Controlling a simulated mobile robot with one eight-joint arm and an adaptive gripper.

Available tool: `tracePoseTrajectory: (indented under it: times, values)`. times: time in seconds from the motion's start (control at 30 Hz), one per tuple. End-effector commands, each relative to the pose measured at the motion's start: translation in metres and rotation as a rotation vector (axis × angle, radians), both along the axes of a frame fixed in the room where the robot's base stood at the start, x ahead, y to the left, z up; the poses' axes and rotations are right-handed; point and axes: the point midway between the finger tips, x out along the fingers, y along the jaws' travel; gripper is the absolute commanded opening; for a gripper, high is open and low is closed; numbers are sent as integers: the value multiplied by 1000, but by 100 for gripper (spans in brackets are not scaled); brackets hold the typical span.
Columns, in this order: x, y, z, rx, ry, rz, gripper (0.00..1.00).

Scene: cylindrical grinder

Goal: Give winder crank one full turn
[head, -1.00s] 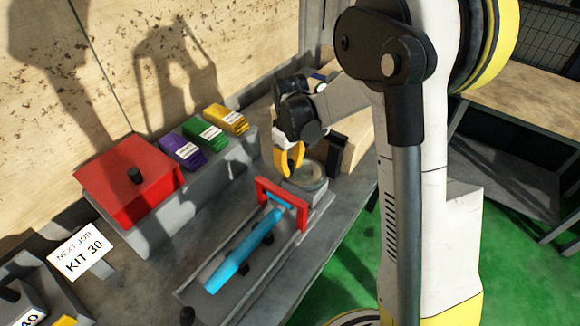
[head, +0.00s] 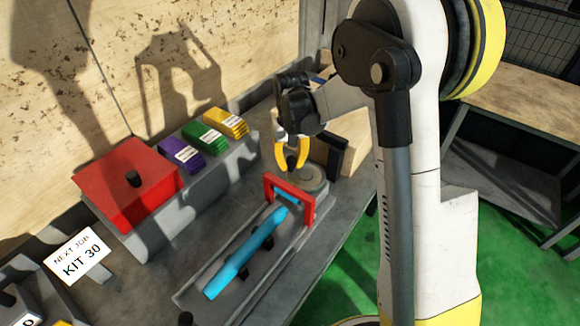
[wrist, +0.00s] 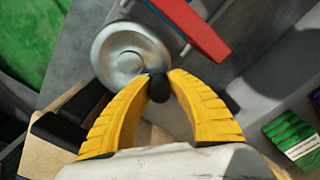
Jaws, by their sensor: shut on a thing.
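The winder is a round grey disc (head: 313,178) at the far end of the grey bench fixture; it also shows in the wrist view (wrist: 125,58). Its crank knob is a small black ball (wrist: 159,88) at the disc's edge, seen also in the head view (head: 291,161). My gripper (head: 291,158) is shut on this knob, with its yellow fingertips on either side of it in the wrist view (wrist: 160,84). The crank's arm under the knob is mostly hidden.
A red frame (head: 289,188) stands close beside the disc, with a blue bar (head: 245,254) in the fixture. A black block (head: 329,152) stands just right of the fingers. Purple, green and yellow stacks (head: 181,155) and a red box (head: 126,182) lie left.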

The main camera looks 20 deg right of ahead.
Motion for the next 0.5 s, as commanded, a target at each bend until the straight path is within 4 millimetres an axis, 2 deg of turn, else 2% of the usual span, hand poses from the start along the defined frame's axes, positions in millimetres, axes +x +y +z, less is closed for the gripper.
tracePoseTrajectory:
  times: [0.23,0.5]
  values:
    - [6,-5,0,0,0,-154,0]
    - [8,-9,0,0,0,-240,0]
